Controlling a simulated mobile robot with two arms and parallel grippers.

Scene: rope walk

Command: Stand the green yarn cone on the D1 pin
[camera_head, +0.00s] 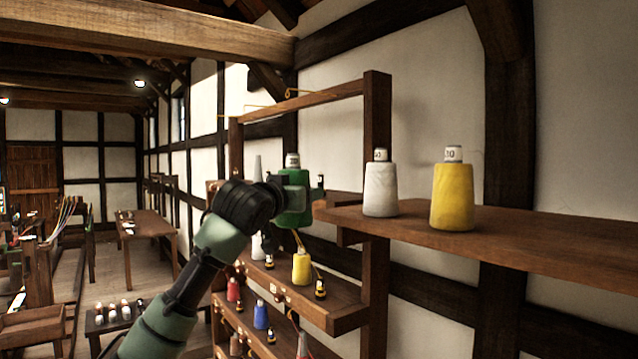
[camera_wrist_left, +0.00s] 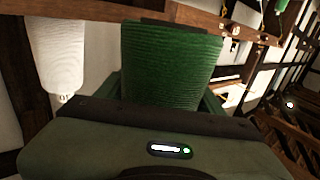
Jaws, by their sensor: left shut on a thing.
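The green yarn cone (camera_head: 295,214) with a white top is upright in my left gripper (camera_head: 293,184), in front of the wooden rack. In the left wrist view the green cone (camera_wrist_left: 172,65) fills the space between the fingers, and the jaws are shut on it. The D1 pin cannot be made out; any label on the rack is too small to read. My right gripper is not in view.
A white cone (camera_head: 380,190) and a yellow cone (camera_head: 452,198) stand on the upper shelf (camera_head: 530,240) to the right of the held cone. Lower rack shelves (camera_head: 310,298) carry a yellow cone (camera_head: 301,268) and several small cones. A rack post (camera_head: 375,270) stands between.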

